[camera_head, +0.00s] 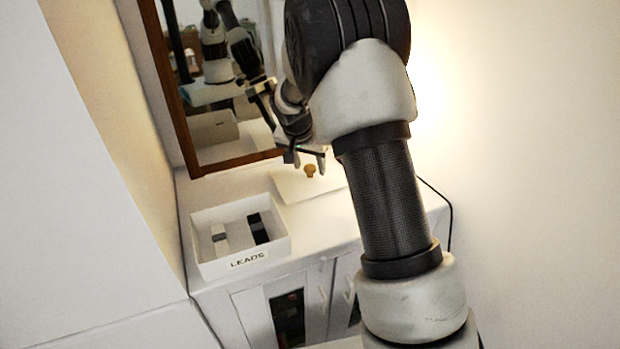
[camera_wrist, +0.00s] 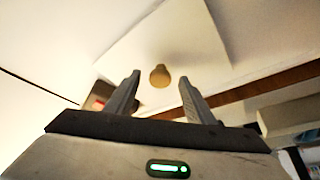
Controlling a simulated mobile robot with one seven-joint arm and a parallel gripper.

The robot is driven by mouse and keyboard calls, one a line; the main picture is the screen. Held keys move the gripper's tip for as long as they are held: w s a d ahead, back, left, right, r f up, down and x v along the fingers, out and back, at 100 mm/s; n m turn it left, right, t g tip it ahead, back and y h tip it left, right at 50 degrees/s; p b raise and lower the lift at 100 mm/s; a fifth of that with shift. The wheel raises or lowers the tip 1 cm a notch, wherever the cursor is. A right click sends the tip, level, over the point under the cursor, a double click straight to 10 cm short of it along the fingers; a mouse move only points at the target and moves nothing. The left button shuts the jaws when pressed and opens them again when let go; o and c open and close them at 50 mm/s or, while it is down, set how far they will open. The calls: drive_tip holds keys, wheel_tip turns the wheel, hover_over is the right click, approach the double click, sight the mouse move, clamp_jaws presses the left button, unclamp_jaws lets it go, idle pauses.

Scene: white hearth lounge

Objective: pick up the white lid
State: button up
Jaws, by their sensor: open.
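The white lid (camera_head: 290,188) is a flat pale panel with a round tan knob (camera_head: 310,170). It lies on the white cabinet top, just right of the open box. In the wrist view the lid (camera_wrist: 190,35) fills the upper middle, and its knob (camera_wrist: 160,75) shows between the finger tips. My gripper (camera_head: 306,161) is open and empty, with its fingers pointing down just above the knob. In the wrist view my gripper (camera_wrist: 159,80) has one finger on each side of the knob. I cannot tell how much height separates them. My arm hides the lid's right part.
The open white box (camera_head: 207,262) labelled LEADS stands left of the lid, with a light and a black item inside. A wood-framed mirror (camera_head: 232,161) rises behind the cabinet top (camera_head: 312,245). A black cable (camera_head: 450,215) hangs at the right edge.

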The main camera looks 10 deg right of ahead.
clamp_jaws()
drive_tip(key=shift+r, duration=0.1)
